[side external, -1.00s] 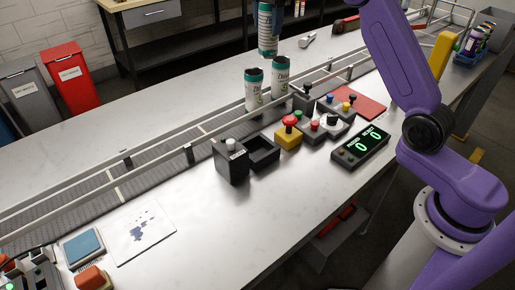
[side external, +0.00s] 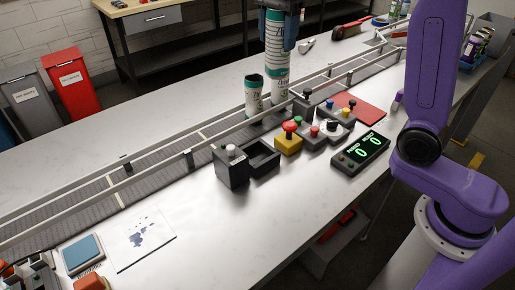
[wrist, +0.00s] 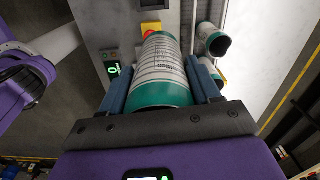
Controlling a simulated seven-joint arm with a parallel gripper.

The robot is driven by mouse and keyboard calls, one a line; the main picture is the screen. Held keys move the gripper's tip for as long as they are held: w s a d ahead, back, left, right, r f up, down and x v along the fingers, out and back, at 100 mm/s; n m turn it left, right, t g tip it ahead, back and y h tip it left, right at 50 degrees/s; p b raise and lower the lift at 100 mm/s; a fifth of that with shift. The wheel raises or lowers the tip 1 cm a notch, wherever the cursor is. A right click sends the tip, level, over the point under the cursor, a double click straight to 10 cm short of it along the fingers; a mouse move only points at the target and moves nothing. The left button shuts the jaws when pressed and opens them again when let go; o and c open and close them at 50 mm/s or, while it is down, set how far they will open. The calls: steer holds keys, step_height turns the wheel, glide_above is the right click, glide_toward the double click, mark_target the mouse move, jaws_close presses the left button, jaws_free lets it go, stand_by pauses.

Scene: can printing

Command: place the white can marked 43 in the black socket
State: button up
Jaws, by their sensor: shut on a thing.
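My gripper (side external: 278,30) has blue fingers and is shut on a white can (side external: 275,46) with green bands, upright high over the conveyor. In the wrist view the held can (wrist: 160,68) lies between both fingers (wrist: 160,90); its number is not legible. Below it, another white-and-green can (side external: 277,90) stands on the belt, partly hidden behind the held one. A shorter-looking open-topped can (side external: 254,97) stands left of it. The black socket (side external: 262,157) is an empty-looking open box on the bench beside a dark block with a grey knob, apart from the held can.
The conveyor (side external: 150,175) has raised rails along both sides. A spotted sheet (side external: 138,237) lies at front left.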

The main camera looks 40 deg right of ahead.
steer(key=s+a+f, duration=0.1)
steer(key=s+f, duration=0.1)
steer(key=s, duration=0.6)
steer(key=s+a+f, duration=0.2)
steer(key=s, duration=0.5)
steer(key=w+a+f, duration=0.4)
steer(key=w+f, duration=0.8)
steer(key=f, duration=0.2)
steer(key=shift+w+a+f+n, duration=0.15)
steer(key=shift+w+n, duration=0.15)
steer(key=shift+w, duration=0.1)
steer(key=shift+w+f, duration=0.2)
steer(key=shift+f, duration=1.55)
steer(key=shift+f, duration=0.2)
steer(key=o, duration=1)
steer(key=shift+a, duration=0.1)
steer(key=shift+r, duration=0.1)
